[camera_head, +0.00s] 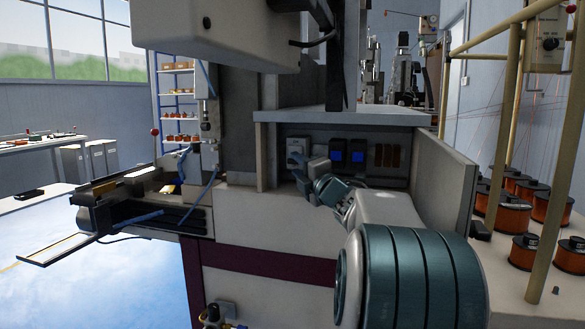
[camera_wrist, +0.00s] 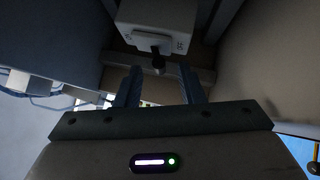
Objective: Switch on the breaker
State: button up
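The breaker (camera_head: 297,148) is a small pale box at the left end of the recessed bay in the machine. In the wrist view, the pale breaker body (camera_wrist: 153,24) sits ahead at the top, and a short dark toggle lever (camera_wrist: 158,62) sticks out below it. My gripper (camera_head: 304,167) is in front of the bay, close below the breaker, and hides part of it in the head view. In the wrist view, my gripper (camera_wrist: 160,75) is open, with its two fingers apart and nothing held. The lever lies ahead, in line with the gap; contact cannot be told.
Copper spools (camera_head: 515,215) and tan posts stand further right.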

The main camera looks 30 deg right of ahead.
jog(key=shift+x, duration=0.9)
grip_shut()
jog(key=r+p, duration=0.1)
jog(key=p, duration=0.2)
jog(key=shift+a+m+g, duration=0.15)
jog(key=shift+m+g, duration=0.25)
jog(key=r+m+g+p, duration=0.1)
jog(key=m+g+p, duration=0.1)
jog(key=p, duration=0.8)
jog(key=shift+s+r+m+p, duration=0.1)
jog(key=shift+r+m+p, duration=0.1)
jog(key=shift+m+p, duration=0.15)
jog(key=shift+g+p, duration=0.3)
jog(key=shift+p, duration=0.25)
jog(key=p, duration=0.2)
jog(key=shift+m+g+p, duration=0.3)
jog(key=shift+m+p, duration=0.05)
jog(key=shift+f, duration=0.1)
